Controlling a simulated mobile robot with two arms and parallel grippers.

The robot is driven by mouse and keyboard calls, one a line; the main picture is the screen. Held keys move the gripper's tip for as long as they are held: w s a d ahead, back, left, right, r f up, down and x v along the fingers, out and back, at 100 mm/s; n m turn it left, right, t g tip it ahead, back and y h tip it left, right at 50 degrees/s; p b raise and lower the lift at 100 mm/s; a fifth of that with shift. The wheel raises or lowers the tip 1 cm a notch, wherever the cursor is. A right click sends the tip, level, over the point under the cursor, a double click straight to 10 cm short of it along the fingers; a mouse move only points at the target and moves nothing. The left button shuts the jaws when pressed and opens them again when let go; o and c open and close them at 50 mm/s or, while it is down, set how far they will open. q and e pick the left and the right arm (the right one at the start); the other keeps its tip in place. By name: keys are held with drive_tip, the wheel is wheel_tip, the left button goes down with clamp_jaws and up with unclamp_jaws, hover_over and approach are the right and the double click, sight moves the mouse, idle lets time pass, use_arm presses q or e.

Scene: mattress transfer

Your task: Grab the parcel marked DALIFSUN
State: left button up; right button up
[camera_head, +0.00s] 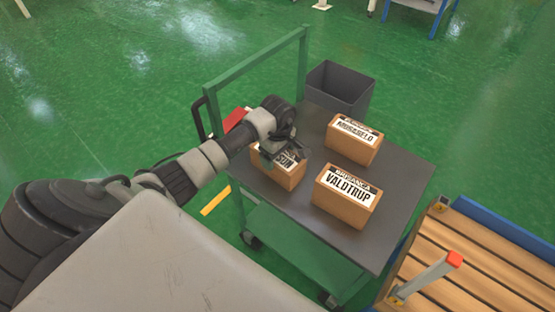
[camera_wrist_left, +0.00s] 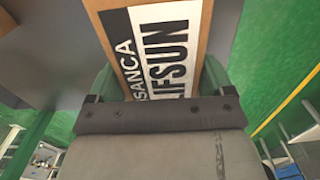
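The parcel marked DALIFSUN (camera_head: 288,177) is a brown box with a white label, on the dark top of the cart at its left side. My right gripper is not in view.
The parcels marked VALDTRUP (camera_head: 343,200) and MUCKSELO (camera_head: 353,142) stand to the right on the cart (camera_head: 385,225). A grey bin (camera_head: 340,88) is at the cart's far end, beside a green handle frame. A wooden-slatted pallet (camera_head: 475,265) with a red-tipped post is at lower right.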

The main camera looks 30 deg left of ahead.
use_arm(q)
drive_tip(key=c, duration=0.7)
drive_tip(key=shift+r, duration=0.15)
